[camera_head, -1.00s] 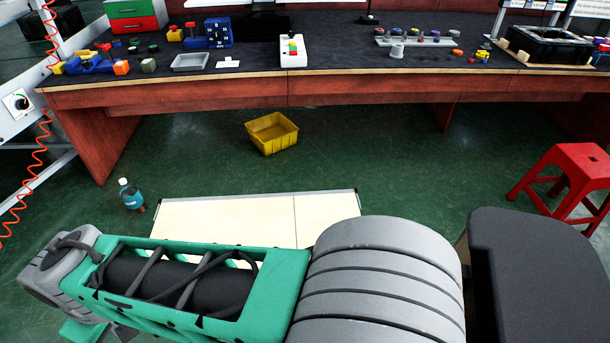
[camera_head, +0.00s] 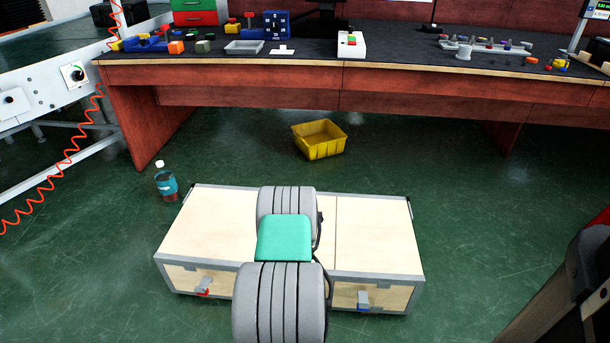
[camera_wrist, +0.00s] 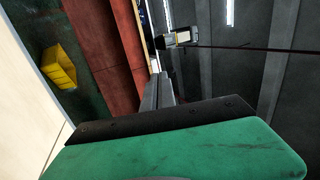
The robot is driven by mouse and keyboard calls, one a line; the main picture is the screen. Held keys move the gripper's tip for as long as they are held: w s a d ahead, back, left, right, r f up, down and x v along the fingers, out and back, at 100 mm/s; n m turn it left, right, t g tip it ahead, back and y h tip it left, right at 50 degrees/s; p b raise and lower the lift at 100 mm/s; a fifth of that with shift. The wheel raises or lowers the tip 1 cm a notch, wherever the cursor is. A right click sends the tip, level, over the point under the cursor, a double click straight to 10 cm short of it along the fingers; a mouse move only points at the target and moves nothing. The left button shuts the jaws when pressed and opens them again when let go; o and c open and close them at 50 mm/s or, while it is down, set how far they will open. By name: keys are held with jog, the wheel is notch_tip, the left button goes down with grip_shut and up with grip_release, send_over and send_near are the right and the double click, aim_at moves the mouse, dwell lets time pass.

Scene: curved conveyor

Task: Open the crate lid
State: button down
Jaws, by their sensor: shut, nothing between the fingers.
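A pale wooden crate (camera_head: 372,228) with grey metal edges stands on the floor in the head view. A seam divides its flat, closed top into a left lid (camera_head: 210,225) and a right lid (camera_head: 375,245). Its front carries a left latch with a red part (camera_head: 202,288) and a right latch with a blue part (camera_head: 362,299). My arm covers the middle of the crate and hides part of the seam and front. My gripper (camera_wrist: 160,84) shows in the wrist view, shut and empty, apart from the crate. In the head view it is hidden behind my arm.
A yellow bin (camera_head: 319,140) lies on the floor behind the crate. A bottle (camera_head: 166,184) stands left of it. A long workbench (camera_head: 400,75) with small parts is at the back, and a conveyor (camera_head: 60,75) is at the left.

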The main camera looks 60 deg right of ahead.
jog(key=w+d+r, duration=0.1)
jog(key=d+r, duration=0.2)
jog(key=d, duration=0.2)
jog(key=w+d+r+m+h+b, duration=0.1)
jog(key=d+r, duration=0.2)
jog(key=d, duration=0.3)
jog(key=shift+w+d+r+g, duration=0.15)
jog(key=shift+w+r+g, duration=0.05)
jog(key=shift+w+g, duration=0.2)
jog(key=shift+f, duration=0.1)
dwell(1.1)
